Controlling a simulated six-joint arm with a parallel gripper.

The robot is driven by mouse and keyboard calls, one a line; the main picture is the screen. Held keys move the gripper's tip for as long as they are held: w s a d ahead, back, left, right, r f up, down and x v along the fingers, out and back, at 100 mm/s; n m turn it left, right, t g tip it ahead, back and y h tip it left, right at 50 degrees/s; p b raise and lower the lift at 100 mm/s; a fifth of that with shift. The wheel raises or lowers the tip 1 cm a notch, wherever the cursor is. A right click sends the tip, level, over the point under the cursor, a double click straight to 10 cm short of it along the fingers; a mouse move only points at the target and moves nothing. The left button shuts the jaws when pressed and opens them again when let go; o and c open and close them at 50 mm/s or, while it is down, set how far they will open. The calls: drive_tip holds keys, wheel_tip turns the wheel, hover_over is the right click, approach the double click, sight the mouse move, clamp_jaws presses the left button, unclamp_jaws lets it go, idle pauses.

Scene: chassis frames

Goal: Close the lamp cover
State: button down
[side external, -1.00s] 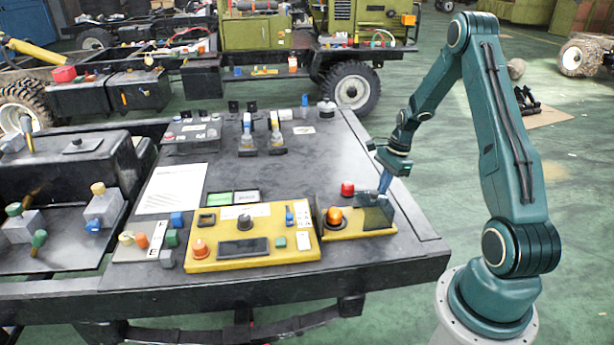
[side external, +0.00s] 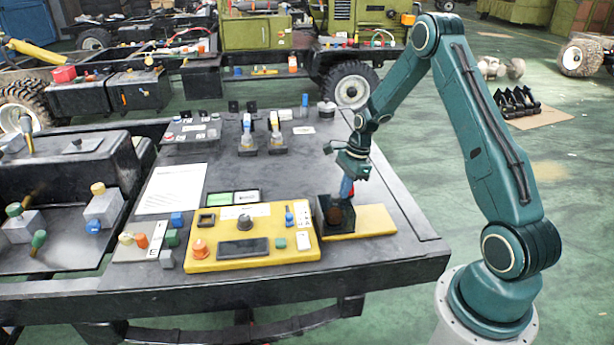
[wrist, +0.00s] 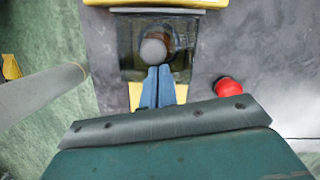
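The lamp cover (side external: 322,210) is a dark see-through box at the left end of a yellow base (side external: 372,221). It now sits over the lamp (side external: 335,216), which shows dimly brown through it. In the wrist view the cover (wrist: 130,58) is a smoky square with a round pale lamp top (wrist: 153,50) inside. My gripper (side external: 346,195) has blue fingers pointing down at the cover's right side. The fingertips (wrist: 158,68) are together with nothing between them, at the cover's near edge. Whether they touch it, and whether the cover is fully down, I cannot tell.
A red button (wrist: 229,88) stands close beside my gripper. A yellow control panel (side external: 250,238) with knobs lies left of the lamp base. A white paper sheet (side external: 172,188) lies farther left.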

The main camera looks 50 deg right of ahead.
drive_tip(key=shift+w+a, duration=0.15)
drive_tip(key=shift+s+d, duration=0.25)
drive_tip(key=shift+d, duration=0.15)
drive_tip(key=s+d+r, duration=0.3)
drive_tip(key=d+r, duration=0.2)
drive_tip(key=r, duration=0.4)
drive_tip(key=shift+r, duration=0.4)
